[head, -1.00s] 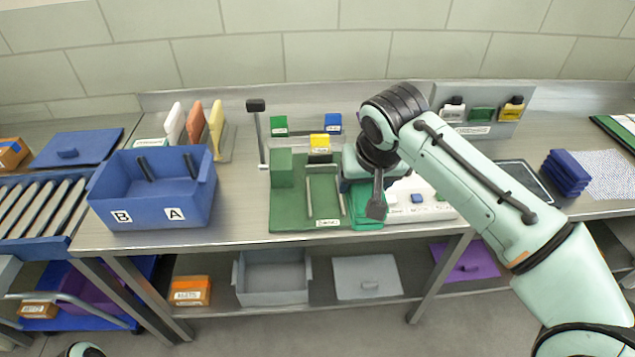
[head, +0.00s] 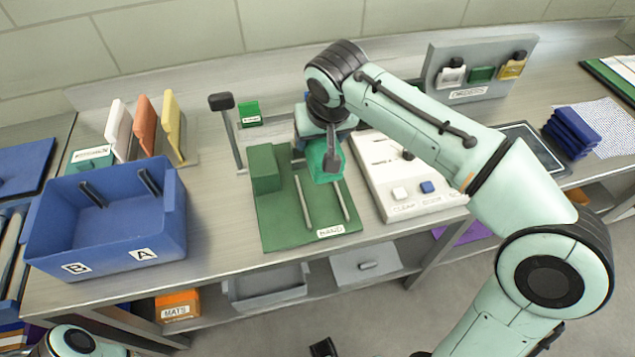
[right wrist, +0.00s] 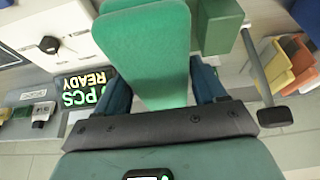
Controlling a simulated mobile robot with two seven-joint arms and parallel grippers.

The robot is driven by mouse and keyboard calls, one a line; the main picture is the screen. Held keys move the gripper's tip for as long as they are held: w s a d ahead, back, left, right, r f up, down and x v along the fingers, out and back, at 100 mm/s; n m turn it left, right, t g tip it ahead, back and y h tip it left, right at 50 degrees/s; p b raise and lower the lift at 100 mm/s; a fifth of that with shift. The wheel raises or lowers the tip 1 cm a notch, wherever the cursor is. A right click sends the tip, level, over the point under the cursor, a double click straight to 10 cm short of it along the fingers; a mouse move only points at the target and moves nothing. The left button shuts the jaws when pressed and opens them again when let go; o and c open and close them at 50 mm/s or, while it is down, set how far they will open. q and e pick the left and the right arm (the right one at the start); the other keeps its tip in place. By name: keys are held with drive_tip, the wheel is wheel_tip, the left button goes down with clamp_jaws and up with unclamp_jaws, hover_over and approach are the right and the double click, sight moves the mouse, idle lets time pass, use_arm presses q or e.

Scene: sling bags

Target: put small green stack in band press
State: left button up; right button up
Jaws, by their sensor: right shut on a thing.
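The small green stack (head: 322,160) is gripped by my right gripper (head: 328,150). In the right wrist view the stack (right wrist: 150,50) shows as a bright green slab between the blue fingers (right wrist: 160,95). The band press (head: 281,221) is a dark green base with a block at its far left, two pale rails and a label at the front. The stack is over the right, far part of the press; I cannot tell whether it touches it. My right arm and gripper hide part of the stack and the press's back. My left gripper is out of view.
A white panel with buttons (head: 399,209) stands right of the press. A black-topped post (head: 222,103) rises behind its left side. A blue bin (head: 103,243) marked B and A stands at left. Bare table (head: 215,226) lies between bin and press.

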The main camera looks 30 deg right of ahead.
drive_tip(key=shift+w+f+b, duration=0.1)
drive_tip(key=shift+f+b, duration=1.1)
drive_tip(key=shift+f, duration=6.05)
drive_tip(key=shift+f, duration=0.1)
drive_tip(key=o, duration=1)
drive_tip(key=shift+f, duration=0.15)
drive_tip(key=shift+c, duration=0.2)
drive_tip(key=o, duration=0.4)
drive_tip(key=shift+r, duration=0.2)
